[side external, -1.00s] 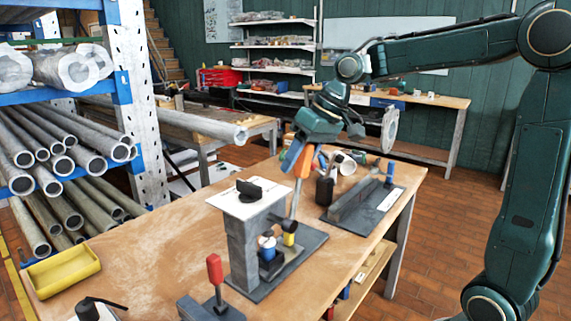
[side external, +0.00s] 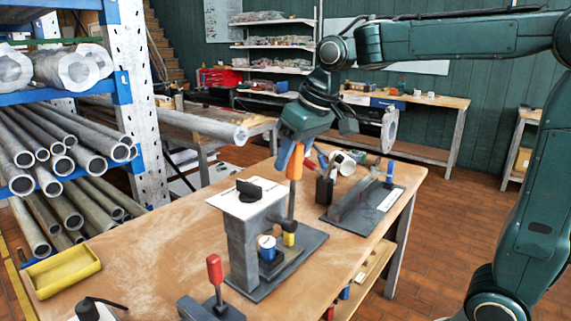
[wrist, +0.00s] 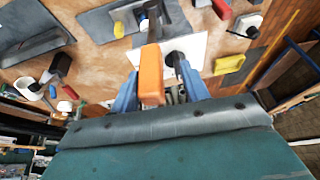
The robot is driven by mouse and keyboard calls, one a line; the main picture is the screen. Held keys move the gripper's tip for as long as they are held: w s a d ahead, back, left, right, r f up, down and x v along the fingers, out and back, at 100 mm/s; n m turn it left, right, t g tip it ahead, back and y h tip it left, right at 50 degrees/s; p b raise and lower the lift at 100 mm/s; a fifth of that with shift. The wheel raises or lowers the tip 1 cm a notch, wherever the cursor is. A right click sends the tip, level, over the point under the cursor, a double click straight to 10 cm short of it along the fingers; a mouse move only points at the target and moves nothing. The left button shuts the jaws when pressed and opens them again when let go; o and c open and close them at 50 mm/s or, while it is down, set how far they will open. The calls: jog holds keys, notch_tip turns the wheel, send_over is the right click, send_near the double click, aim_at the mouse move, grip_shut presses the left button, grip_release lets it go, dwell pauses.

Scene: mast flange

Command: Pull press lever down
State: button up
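The press (side external: 243,250) stands on the bench: a grey column with a white top plate on a dark base. Its lever rises behind the column, nearly upright, with an orange handle (side external: 295,162). My gripper (side external: 296,160) hangs over the handle, blue fingers on either side. In the wrist view, the orange handle (wrist: 151,75) lies between the blue fingers (wrist: 160,78). It is close to the left finger, with a gap to the right one, so the gripper looks open around it. Finger contact is hard to tell. A blue-and-white can and a yellow piece sit at the column's foot.
A red-handled lever device (side external: 215,275) stands at the bench's front. A yellow tray (side external: 63,272) lies at the left. A dark fixture plate (side external: 350,212) and a dark holder (side external: 325,187) are right of the press. The bench's left middle is clear.

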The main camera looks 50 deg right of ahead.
notch_tip(320, 180, up, 11)
jog(key=s+a, duration=0.1)
jog(key=s, duration=0.1)
jog(key=shift+s+h, duration=0.15)
jog(key=shift+h, duration=0.15)
dwell(0.9)
jog(key=shift+w+a, duration=0.25)
jog(key=shift+a, duration=0.5)
jog(key=shift+s+a+h, duration=0.15)
jog(key=shift+a+h, duration=0.25)
jog(key=shift+a, duration=0.05)
jog(key=shift+s+a+f, duration=0.15)
jog(key=shift+s+a, duration=0.05)
jog(key=shift+a, duration=0.05)
jog(key=shift+s+a+f+n+h, duration=0.15)
jog(key=shift+s+a+h, duration=0.1)
jog(key=shift+s+a, duration=0.25)
jog(key=shift+s+a+f+n+h, duration=0.15)
jog(key=shift+s+a+h, duration=0.1)
jog(key=shift+s, duration=0.3)
jog(key=shift+s, duration=0.1)
